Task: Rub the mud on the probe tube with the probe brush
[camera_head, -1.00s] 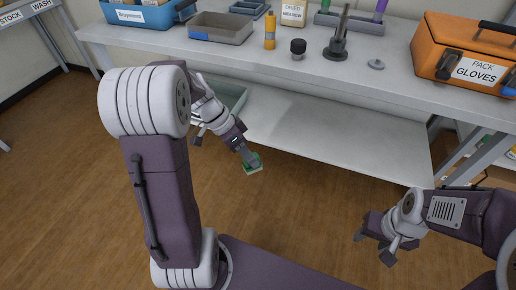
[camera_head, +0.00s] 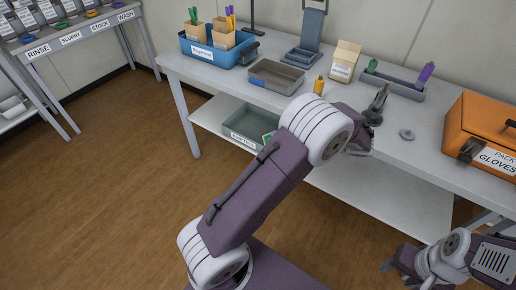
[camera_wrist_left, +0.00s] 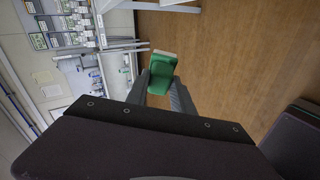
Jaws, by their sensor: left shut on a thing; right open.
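The probe brush is a green block with a pale face, held between my left gripper's fingers (camera_wrist_left: 160,88) in the left wrist view, where the brush (camera_wrist_left: 162,68) points away from the camera. In the head view my left elbow hides that gripper; a green patch shows beside my arm, and I cannot tell if it is the brush. A dark upright tube on a round base, apparently the probe tube (camera_head: 380,99), stands on the bench, its lower part close behind my left arm. Mud on it is too small to make out. My right gripper (camera_head: 388,265) is open and empty at lower right.
On the bench (camera_head: 425,140) are a blue bin (camera_head: 212,52), a grey tray (camera_head: 272,81), an orange bottle (camera_head: 319,85), a grey rack (camera_head: 398,84), a small grey disc (camera_head: 407,134) and an orange case (camera_head: 488,130). A labelled tray (camera_head: 238,126) sits on the lower shelf.

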